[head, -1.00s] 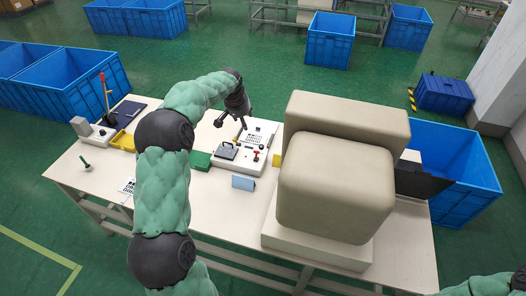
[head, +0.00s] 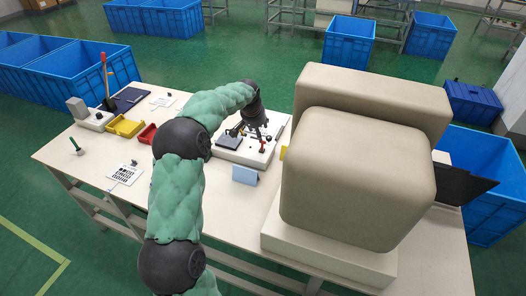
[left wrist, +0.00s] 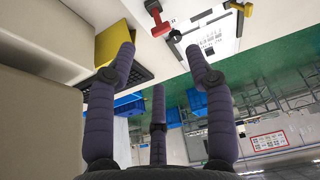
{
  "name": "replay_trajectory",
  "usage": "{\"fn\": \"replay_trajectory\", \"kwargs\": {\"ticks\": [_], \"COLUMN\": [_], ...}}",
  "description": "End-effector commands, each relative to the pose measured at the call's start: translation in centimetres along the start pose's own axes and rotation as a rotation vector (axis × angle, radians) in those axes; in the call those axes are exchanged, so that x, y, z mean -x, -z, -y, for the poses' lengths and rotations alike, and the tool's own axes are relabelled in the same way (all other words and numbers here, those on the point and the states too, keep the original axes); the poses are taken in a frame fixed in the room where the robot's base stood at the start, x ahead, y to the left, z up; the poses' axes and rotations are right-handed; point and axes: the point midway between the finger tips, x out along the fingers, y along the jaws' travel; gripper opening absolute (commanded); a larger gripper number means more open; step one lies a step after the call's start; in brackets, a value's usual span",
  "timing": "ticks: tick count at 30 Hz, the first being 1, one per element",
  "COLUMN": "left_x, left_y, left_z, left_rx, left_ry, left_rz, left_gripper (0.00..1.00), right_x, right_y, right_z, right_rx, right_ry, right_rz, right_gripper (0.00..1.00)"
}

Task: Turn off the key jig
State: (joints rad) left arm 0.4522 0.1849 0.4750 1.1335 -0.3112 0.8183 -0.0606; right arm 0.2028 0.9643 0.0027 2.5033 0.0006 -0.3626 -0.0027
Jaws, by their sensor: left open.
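The key jig (head: 228,157) is a low white box on the table with a printed sheet, a dark plate and a small red lever (head: 263,147) on top. My left gripper (head: 258,135) is open and empty over the jig, close behind the red lever in the head view. In the left wrist view, the open fingers (left wrist: 160,52) frame the jig's printed sheet (left wrist: 211,36), and the red lever (left wrist: 156,19) shows near the top edge, between and beyond the fingertips. No contact is visible. The gripper hides part of the jig's top. My right gripper is out of view.
Large beige padded blocks (head: 358,185) stand just right of the jig, with a yellow piece (left wrist: 115,42) between.

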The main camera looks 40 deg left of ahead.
Motion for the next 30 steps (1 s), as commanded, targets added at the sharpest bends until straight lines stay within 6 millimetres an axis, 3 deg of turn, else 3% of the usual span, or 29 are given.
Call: {"fn": "replay_trajectory", "kwargs": {"ticks": [8,22,30], "left_x": [-1.8,-9.6,-11.3], "left_y": [-0.3,-0.3,-0.2], "left_z": [0.0,0.0,0.0], "left_rx": [0.000,0.000,0.000], "left_ry": [0.000,0.000,0.000], "left_rz": [0.000,0.000,-0.001], "left_gripper": [0.53,0.53,0.53], "right_x": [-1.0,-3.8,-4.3], "right_y": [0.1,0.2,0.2], "right_z": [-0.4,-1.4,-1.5], "right_rx": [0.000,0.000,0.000], "right_ry": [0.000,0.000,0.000], "right_rz": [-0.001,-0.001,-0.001], "right_gripper": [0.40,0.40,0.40]}}
